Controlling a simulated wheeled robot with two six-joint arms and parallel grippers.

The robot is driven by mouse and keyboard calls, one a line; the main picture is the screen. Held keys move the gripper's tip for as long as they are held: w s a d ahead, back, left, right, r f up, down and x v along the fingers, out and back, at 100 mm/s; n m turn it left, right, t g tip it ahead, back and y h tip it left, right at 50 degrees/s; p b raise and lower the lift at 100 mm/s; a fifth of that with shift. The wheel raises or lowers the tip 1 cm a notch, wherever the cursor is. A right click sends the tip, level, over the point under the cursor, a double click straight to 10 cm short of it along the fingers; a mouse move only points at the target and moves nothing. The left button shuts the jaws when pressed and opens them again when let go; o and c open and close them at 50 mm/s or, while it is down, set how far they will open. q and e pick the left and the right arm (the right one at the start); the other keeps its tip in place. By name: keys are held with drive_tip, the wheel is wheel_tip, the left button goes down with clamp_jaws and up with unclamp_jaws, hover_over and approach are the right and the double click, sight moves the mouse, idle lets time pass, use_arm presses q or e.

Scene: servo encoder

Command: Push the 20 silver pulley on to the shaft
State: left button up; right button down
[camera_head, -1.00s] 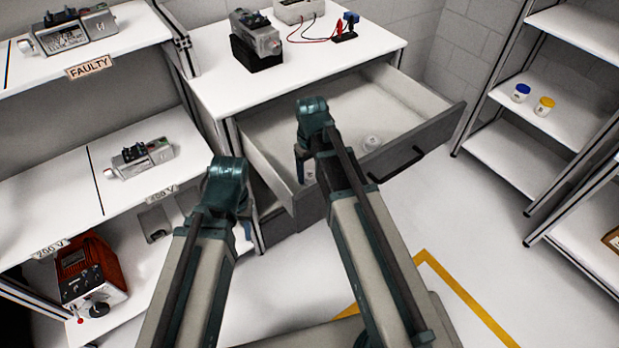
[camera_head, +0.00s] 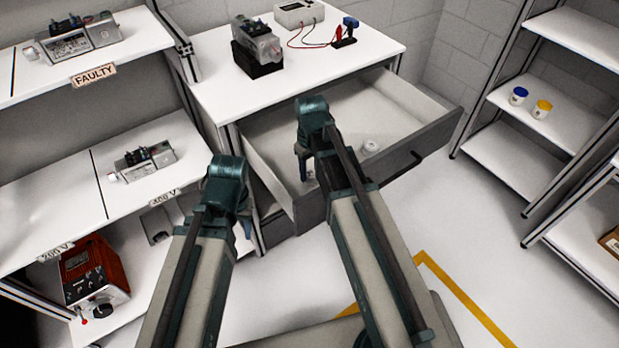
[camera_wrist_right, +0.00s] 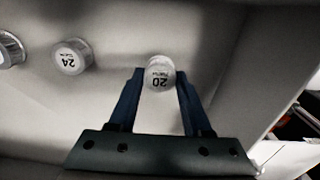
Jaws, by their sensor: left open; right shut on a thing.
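The silver pulley marked 20 (camera_wrist_right: 159,73) is between the fingers of my right gripper (camera_wrist_right: 157,80) in the right wrist view. That gripper is shut on it, with its label facing the camera. In the head view my right gripper (camera_head: 304,172) reaches down into the open drawer, mostly hidden by my arm. My left gripper (camera_head: 245,222) hangs beside the drawer's left side, mostly hidden behind its wrist, open. A grey servo motor (camera_head: 262,46) sits on a black block (camera_head: 256,66) on the workbench. I cannot make out its shaft clearly.
The open drawer (camera_head: 427,134) holds another silver pulley (camera_head: 370,147). In the wrist view a pulley marked 24 (camera_wrist_right: 70,58) and another pulley (camera_wrist_right: 9,50) lie to the left. A meter (camera_head: 298,14) with leads stands on the bench. Shelves flank both sides.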

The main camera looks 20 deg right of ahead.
sight(311, 173)
drive_tip(key=shift+r+p, duration=2)
drive_tip(key=shift+r, duration=0.3)
drive_tip(key=shift+f, duration=0.1)
drive_tip(key=shift+d, duration=0.1)
